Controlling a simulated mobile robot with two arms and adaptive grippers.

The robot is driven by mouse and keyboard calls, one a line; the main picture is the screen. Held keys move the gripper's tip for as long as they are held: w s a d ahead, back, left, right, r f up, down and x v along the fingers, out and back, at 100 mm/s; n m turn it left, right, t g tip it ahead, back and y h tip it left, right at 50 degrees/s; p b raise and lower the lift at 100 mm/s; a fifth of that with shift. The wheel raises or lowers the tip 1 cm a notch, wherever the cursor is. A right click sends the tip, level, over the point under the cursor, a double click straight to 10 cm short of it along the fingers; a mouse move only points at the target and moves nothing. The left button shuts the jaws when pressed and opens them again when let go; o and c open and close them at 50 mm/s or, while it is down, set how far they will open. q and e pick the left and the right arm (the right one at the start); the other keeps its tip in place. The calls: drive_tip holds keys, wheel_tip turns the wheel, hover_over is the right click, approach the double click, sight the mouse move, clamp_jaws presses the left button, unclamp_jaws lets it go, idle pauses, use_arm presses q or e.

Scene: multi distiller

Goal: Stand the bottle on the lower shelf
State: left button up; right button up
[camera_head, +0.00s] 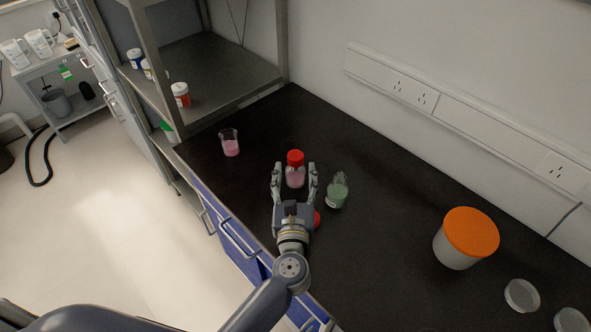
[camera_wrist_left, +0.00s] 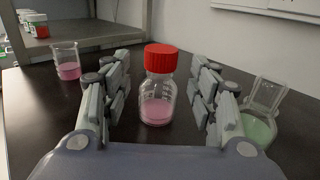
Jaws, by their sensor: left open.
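The bottle (camera_head: 295,170) is clear glass with a red cap and pink liquid. It stands upright on the dark bench. In the left wrist view the bottle (camera_wrist_left: 158,88) is upright between the spread fingers, with a gap on each side. My left gripper (camera_head: 294,170) is open around it; it also shows in the left wrist view (camera_wrist_left: 160,90). The metal shelf unit stands at the upper left of the head view, with its lower shelf (camera_head: 215,72) above the bench. My right gripper is not in view.
A beaker of pink liquid (camera_head: 230,143) stands left of the bottle. A flask of green liquid (camera_head: 337,191) is close on the right. A small red thing shows partly beside my gripper. A white tub with an orange lid (camera_head: 470,234) stands further right. Several small jars occupy the shelf's left edge.

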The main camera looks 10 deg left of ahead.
sight(295, 167)
use_arm(q)
drive_tip(key=w+p, duration=0.1)
drive_tip(key=w, duration=0.1)
drive_tip(key=w+a, duration=0.1)
drive_tip(key=w, duration=0.1)
drive_tip(key=shift+w+f+p, duration=0.1)
drive_tip(key=shift+w+p, duration=0.25)
drive_tip(key=shift+w+f, duration=0.1)
drive_tip(key=shift+w, duration=0.15)
drive_tip(key=shift+c, duration=0.6)
drive_tip(key=c, duration=1.1)
clamp_jaws()
